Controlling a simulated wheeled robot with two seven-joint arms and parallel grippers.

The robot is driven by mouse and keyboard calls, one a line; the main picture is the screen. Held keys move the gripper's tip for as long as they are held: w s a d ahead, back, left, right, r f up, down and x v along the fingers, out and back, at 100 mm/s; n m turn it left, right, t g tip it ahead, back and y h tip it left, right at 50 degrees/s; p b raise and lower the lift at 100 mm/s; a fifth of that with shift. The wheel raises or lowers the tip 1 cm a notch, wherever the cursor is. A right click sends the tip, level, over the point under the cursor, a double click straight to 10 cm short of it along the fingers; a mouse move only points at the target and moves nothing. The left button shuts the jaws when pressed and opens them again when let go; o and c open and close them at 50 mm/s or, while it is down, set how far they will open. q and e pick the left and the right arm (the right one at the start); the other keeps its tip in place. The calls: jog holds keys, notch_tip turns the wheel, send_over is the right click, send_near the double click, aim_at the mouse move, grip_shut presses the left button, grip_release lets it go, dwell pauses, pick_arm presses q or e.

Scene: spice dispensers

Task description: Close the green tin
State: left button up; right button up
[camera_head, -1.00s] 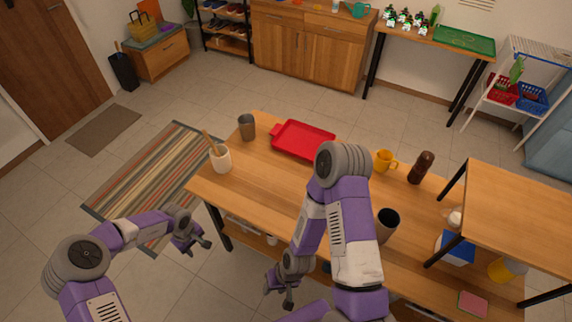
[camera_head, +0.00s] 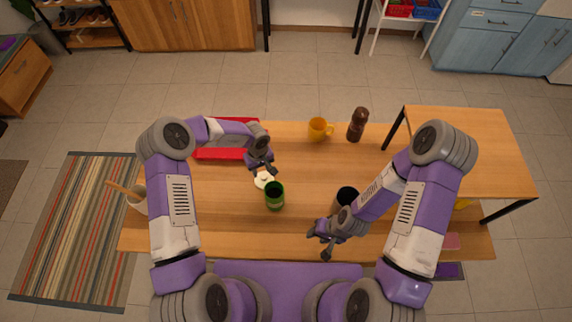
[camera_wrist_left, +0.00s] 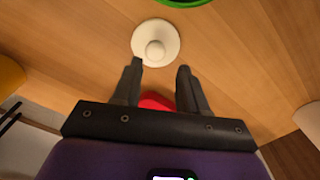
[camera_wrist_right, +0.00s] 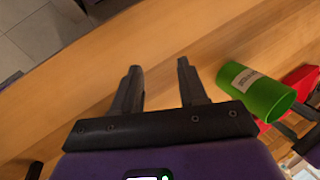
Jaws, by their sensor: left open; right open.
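The green tin (camera_head: 275,198) stands upright and uncovered on the wooden table; its rim shows at the top of the left wrist view (camera_wrist_left: 186,2). A round white lid (camera_head: 261,181) with a knob lies on the table beside the tin; the left wrist view also shows it (camera_wrist_left: 156,44). My left gripper (camera_head: 264,174) is open and empty just behind the lid, its fingers pointing towards it. My right gripper (camera_head: 318,246) is open and empty near the table's front edge, right of the tin. The tin and its pale label show in the right wrist view (camera_wrist_right: 250,85).
A red tray (camera_head: 218,154) lies behind my left arm. A dark cup (camera_head: 346,196) stands beside my right forearm. A yellow mug (camera_head: 319,130) and a brown grinder (camera_head: 357,124) stand at the back. A utensil pot (camera_head: 137,201) is at the left edge.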

aim_at(264, 176)
pick_arm(q)
jog(key=shift+w+d, duration=0.1)
jog(key=shift+s+r, duration=0.15)
jog(key=shift+s, duration=0.15)
pick_arm(e)
jog(key=shift+s+r, duration=0.1)
jog(key=shift+s, duration=0.2)
pick_arm(q)
jog(key=o, duration=0.4)
pick_arm(e)
jog(key=o, duration=0.4)
pick_arm(q)
jog(key=shift+o, duration=1.3)
jog(key=shift+f, duration=0.2)
pick_arm(e)
jog(key=shift+o, duration=1.3)
pick_arm(q)
jog(key=o, duration=0.4)
jog(key=shift+d+f, duration=0.1)
jog(key=shift+f, duration=0.7)
pick_arm(e)
jog(key=o, duration=0.4)
pick_arm(q)
jog(key=shift+w+f, duration=0.1)
jog(key=shift+f, duration=0.1)
pick_arm(e)
jog(key=shift+w, duration=0.1)
pick_arm(q)
jog(key=shift+f, duration=0.1)
